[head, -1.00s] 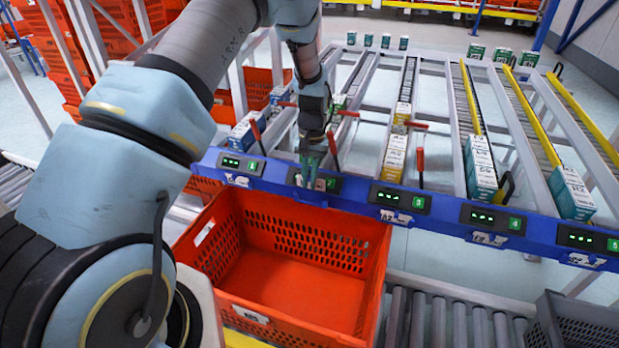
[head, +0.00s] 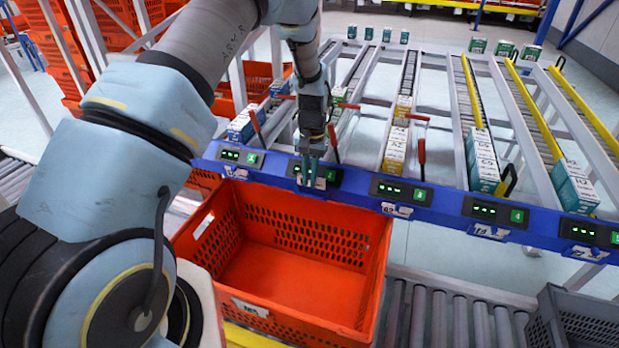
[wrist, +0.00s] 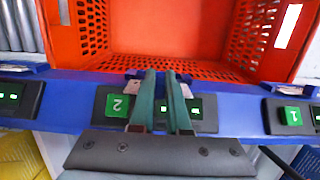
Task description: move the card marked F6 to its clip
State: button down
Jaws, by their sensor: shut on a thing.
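My gripper (head: 312,180) points down at the front of the blue rail (head: 350,183), at the station marked 2. In the wrist view its two teal fingers (wrist: 160,76) are close together in front of the green number 2 label (wrist: 120,105). They are shut on a small pale card (wrist: 187,90), which shows only in part beside the fingers. Its marking cannot be read. The fingers and card cover most of the clip at this station, so I cannot tell whether the card sits in it.
An empty orange tote (head: 290,275) stands just below the rail. Other stations along the rail carry white cards, such as the one under display 3 (head: 397,210). Red levers (head: 421,152) and boxes (head: 395,150) stand on the lanes behind. A grey crate (head: 580,322) is at lower right.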

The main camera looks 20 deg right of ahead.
jog(key=shift+f+b, duration=1)
jog(key=shift+f, duration=0.5)
dwell(0.3)
jog(key=c, duration=0.8)
grip_release()
jog(key=r+b, duration=0.1)
jog(key=r, duration=0.6)
jog(key=w+d+r+b, duration=0.1)
jog(key=r, duration=0.2)
jog(key=shift+w+r+b, duration=0.1)
jog(key=shift+r+b, duration=0.2)
jog(key=shift+r, duration=0.05)
jog(key=s+a+r+n+t+h, duration=0.1)
jog(key=a+r+n, duration=0.15)
jog(key=a, duration=0.65)
jog(key=a+r+n, duration=0.1)
jog(key=a+r, duration=0.3)
jog(key=a, duration=0.5)
jog(key=s+a+n, duration=0.1)
jog(key=s+a, duration=0.2)
jog(key=a, duration=0.1)
jog(key=s+a+r+n+t, duration=0.1)
jog(key=s+a, duration=0.3)
jog(key=a, duration=0.1)
jog(key=s+a+r+n, duration=0.1)
jog(key=s+a, duration=0.2)
jog(key=a, duration=0.2)
jog(key=shift+s+a+r+t, duration=0.1)
jog(key=shift+s+r+t, duration=0.05)
jog(key=shift+s+t, duration=0.25)
